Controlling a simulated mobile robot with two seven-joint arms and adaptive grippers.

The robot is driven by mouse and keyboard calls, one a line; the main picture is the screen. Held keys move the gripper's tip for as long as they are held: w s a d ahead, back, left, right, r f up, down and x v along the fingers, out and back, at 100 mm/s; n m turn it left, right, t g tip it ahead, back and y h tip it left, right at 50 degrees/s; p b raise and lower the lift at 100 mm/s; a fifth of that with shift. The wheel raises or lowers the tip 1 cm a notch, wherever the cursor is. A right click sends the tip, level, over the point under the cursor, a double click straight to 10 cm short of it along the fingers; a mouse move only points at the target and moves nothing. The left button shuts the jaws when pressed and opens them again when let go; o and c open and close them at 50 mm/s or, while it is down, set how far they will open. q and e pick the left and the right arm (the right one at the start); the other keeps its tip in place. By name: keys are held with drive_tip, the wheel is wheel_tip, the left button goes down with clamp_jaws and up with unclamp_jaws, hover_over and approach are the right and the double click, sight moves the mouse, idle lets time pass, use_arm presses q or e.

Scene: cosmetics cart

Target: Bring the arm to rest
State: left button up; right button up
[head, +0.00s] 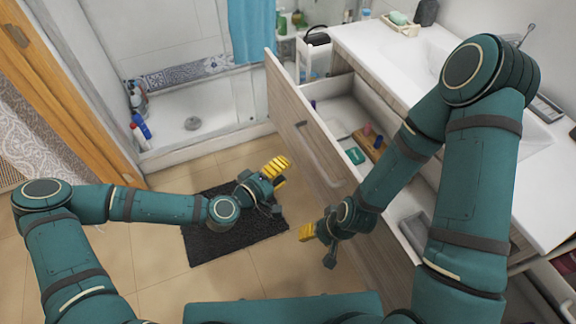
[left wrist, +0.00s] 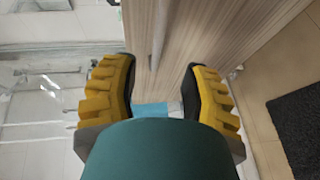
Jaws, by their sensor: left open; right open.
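My left gripper (head: 276,168) is held in the air over the dark floor mat, left of the open drawer's wooden front. In the left wrist view its two yellow fingers (left wrist: 158,95) stand apart with nothing held between them. The wooden drawer front shows beyond them. My right gripper (head: 312,234) is lower, in front of the drawer front, and points left. Its yellow fingertips show, and it appears empty. Both arms are bent at the elbow and apart from each other.
The drawer front (head: 290,112) juts out from the white counter (head: 372,48). The open drawer holds a wooden tray (head: 372,143) and small items. A dark mat (head: 215,243) lies on the tiled floor. Bottles (head: 140,130) stand by the shower tray (head: 185,122). Free floor lies between the arms.

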idle(0.5)
use_arm(q)
drive_tip(key=s+a+f+m+g+y, duration=0.1)
drive_tip(key=s+f+m+g+y, duration=0.3)
drive_tip(key=s+f+g, duration=0.45)
drive_tip(key=s+a+f+m+y, duration=0.2)
drive_tip(key=s+a+y, duration=0.2)
drive_tip(key=a, duration=0.6)
drive_tip(key=shift+s+a+g, duration=0.2)
drive_tip(key=shift+s+g, duration=0.25)
drive_tip(key=shift+s, duration=0.45)
drive_tip(key=shift+f, duration=0.1)
